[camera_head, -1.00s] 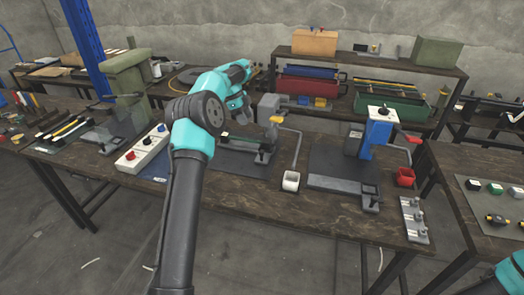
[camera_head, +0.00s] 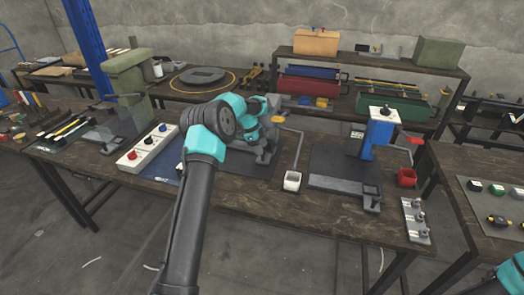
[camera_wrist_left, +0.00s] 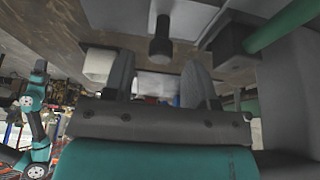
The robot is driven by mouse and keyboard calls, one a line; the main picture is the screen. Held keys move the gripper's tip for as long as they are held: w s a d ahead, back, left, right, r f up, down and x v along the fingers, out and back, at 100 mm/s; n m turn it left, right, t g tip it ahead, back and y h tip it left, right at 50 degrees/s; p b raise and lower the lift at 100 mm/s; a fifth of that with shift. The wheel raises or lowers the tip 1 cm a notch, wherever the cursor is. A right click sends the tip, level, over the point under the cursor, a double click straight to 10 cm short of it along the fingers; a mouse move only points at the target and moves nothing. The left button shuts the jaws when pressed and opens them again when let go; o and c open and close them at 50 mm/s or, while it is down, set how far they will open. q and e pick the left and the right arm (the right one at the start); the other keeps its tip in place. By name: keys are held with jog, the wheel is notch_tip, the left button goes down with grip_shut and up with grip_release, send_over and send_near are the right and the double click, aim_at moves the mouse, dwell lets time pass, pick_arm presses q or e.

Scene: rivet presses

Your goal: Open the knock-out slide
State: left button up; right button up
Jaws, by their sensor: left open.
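The grey press (camera_head: 268,153) in the middle of the table is mostly hidden behind my left arm. Its bent grey lever (camera_head: 299,148) shows to the right of the arm. In the left wrist view, a dark round knob (camera_wrist_left: 161,40) stands out from a pale grey block (camera_wrist_left: 187,18). My left gripper (camera_wrist_left: 158,66) is open, with its fingers apart on either side below the knob and not closed on it. A green rod (camera_wrist_left: 280,25) runs into a dark block at the upper right. I cannot tell for certain which part is the knock-out slide. My right gripper is out of view.
A white cup (camera_head: 291,181) stands just right of the press. A blue press (camera_head: 377,138) with a red cup (camera_head: 406,177) is farther right. A white control box (camera_head: 148,148) lies to the left. The table's front strip is largely clear.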

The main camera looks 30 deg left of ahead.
pick_arm(q)
jog(key=shift+x, duration=0.95)
grip_shut()
